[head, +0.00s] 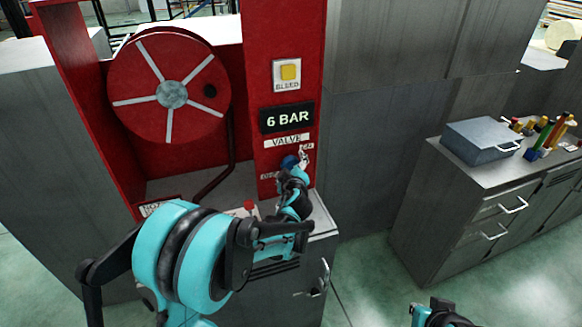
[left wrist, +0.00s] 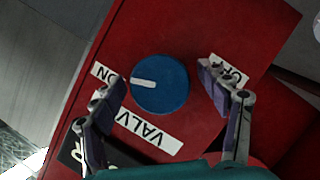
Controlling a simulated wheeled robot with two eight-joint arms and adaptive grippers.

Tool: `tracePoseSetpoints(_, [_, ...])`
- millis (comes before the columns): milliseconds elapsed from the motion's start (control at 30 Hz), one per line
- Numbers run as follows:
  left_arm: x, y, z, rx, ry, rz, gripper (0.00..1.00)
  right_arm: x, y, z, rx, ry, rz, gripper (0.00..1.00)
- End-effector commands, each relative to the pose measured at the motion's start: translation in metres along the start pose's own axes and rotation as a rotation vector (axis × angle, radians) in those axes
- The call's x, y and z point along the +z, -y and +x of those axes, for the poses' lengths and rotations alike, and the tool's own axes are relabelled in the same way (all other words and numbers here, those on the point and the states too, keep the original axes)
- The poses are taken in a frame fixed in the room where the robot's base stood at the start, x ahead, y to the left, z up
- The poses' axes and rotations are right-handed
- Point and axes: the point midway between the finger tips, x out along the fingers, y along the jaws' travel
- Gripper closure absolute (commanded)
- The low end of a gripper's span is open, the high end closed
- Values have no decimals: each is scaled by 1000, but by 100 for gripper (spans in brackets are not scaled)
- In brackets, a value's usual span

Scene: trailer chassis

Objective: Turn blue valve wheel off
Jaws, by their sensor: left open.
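The blue valve wheel (left wrist: 168,92) is a round knob on the red panel (left wrist: 215,35). Its white pointer mark (left wrist: 144,81) points toward the ON label (left wrist: 103,73). The OFF label (left wrist: 229,72) is on the other side, partly covered by a finger. My left gripper (left wrist: 160,78) is open, with one finger on each side of the wheel; I cannot tell whether they touch it. In the head view the wheel (head: 289,161) is partly hidden behind my left gripper (head: 298,166). Only a small piece of my right arm shows at the bottom right.
A 6 BAR display (head: 287,118) and a yellow BLEED button (head: 290,72) are above the valve. A red hose reel (head: 140,80) stands to the left. A grey cabinet with a metal box (head: 482,141) stands at right. Green floor lies between.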

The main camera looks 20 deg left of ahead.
Motion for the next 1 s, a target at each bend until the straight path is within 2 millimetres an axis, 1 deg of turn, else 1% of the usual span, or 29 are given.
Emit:
tracePoseSetpoints(33, [0, 0, 0, 0, 0, 0, 27, 0, 0, 0, 0, 0, 0, 100])
tracePoseSetpoints(67, [0, 0, 0, 0, 0, 0, 35, 0, 0, 0, 0, 0, 0, 100])
tracePoseSetpoints(100, [0, 0, 0, 0, 0, 0, 46, 0, 0, 0, 0, 0, 0, 100])
tracePoseSetpoints(167, [0, 0, 0, 0, 0, 0, 62, 0, 0, 0, 0, 0, 0, 100])
tracePoseSetpoints(200, [0, 0, 0, 0, 0, 0, 72, 0, 0, 0, 0, 0, 0, 100])
tracePoseSetpoints(233, [0, 0, 0, 0, 0, 0, 75, 0, 0, 0, 0, 0, 0, 100])
tracePoseSetpoints(467, [0, 0, 0, -3, 0, 7, 75, 0, 0, 0, 0, 0, 0, 100])
tracePoseSetpoints(667, [0, 0, -1, -25, 0, 59, 75, -1, 0, -1, 0, 0, 0, 100])
tracePoseSetpoints(867, [0, -1, 0, -75, 1, 177, 75, -2, 0, -3, 0, 0, 0, 100])
tracePoseSetpoints(1000, [0, -1, -1, -122, 1, 293, 75, -3, 0, -5, 0, 0, 0, 100])
